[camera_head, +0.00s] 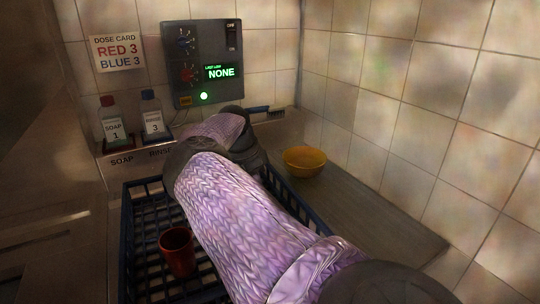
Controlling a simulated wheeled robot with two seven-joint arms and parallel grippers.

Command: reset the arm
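My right arm (240,212), in a purple knitted-looking sleeve with dark joints, comes in from the lower right and reaches across the blue crate (128,230). It bends near the wall panel, and its far section is partly hidden behind the nearer one. I cannot make out the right gripper's fingers. My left arm and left gripper do not show.
A red cup (177,252) stands in the crate. A yellow bowl (304,161) sits on the counter (365,210) at right. Soap (114,125) and rinse (152,116) bottles stand at left below a dose card (117,50). The panel (203,62) reads NONE with a green light.

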